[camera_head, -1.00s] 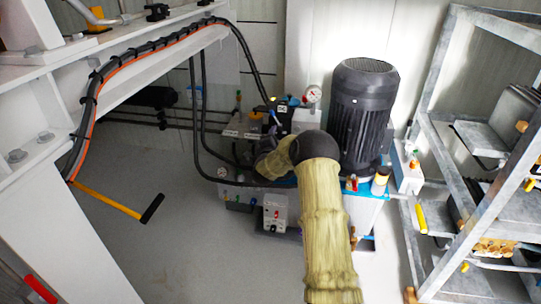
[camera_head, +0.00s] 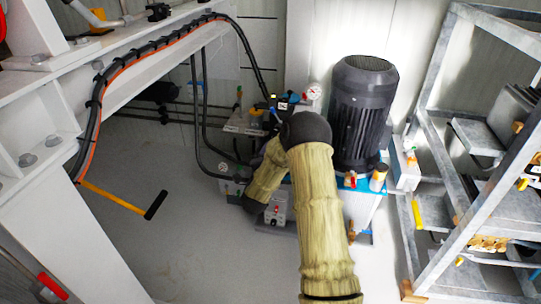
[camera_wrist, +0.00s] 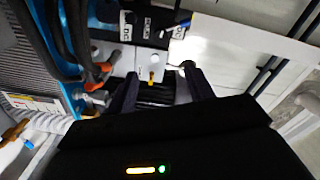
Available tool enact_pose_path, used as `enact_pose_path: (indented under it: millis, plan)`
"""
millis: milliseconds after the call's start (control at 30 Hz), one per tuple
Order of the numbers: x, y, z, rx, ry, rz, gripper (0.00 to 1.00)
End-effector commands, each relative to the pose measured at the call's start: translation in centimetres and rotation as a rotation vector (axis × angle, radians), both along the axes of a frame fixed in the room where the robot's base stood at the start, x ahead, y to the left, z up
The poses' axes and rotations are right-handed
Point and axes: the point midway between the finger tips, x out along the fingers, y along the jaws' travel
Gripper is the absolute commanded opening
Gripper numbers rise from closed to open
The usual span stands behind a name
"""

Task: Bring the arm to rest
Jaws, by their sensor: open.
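My arm, in a yellow-green sleeve with a black elbow, reaches up from the bottom of the head view and folds back down to the left in front of the pump unit (camera_head: 362,196). My gripper is not clearly visible there. In the wrist view my gripper (camera_wrist: 160,76) shows two dark fingers spread apart, with nothing seen held between them. Behind the fingers are a light block with a yellow fitting (camera_wrist: 151,62) and a dark ribbed part. I cannot tell if the fingers touch anything.
A black motor (camera_head: 362,115) and a pressure gauge (camera_head: 314,91) stand right beside my elbow. A metal shelf rack (camera_head: 428,135) is at right. Open floor (camera_head: 180,240) lies lower left.

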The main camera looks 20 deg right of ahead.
Motion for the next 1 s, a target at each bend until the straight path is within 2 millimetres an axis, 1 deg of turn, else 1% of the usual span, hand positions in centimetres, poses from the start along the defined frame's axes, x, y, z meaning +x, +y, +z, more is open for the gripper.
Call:
enact_pose_path:
  millis: [333, 467, 567, 767, 867, 1000]
  plan:
    - [0.1, 0.0, 0.0, 0.0, 0.001, 0.002, 0.52]
    - [0.2, 0.6, 0.5, -0.009, 0.028, 0.029, 0.52]
    - [0.3, 1.6, 1.2, -0.025, 0.082, 0.081, 0.52]
    - [-0.2, 4.9, 2.7, -0.086, 0.254, 0.237, 0.52]
    - [-1.0, 6.5, 3.3, -0.122, 0.346, 0.316, 0.52]
    - [-2.6, 8.5, 4.1, -0.18, 0.473, 0.423, 0.52]
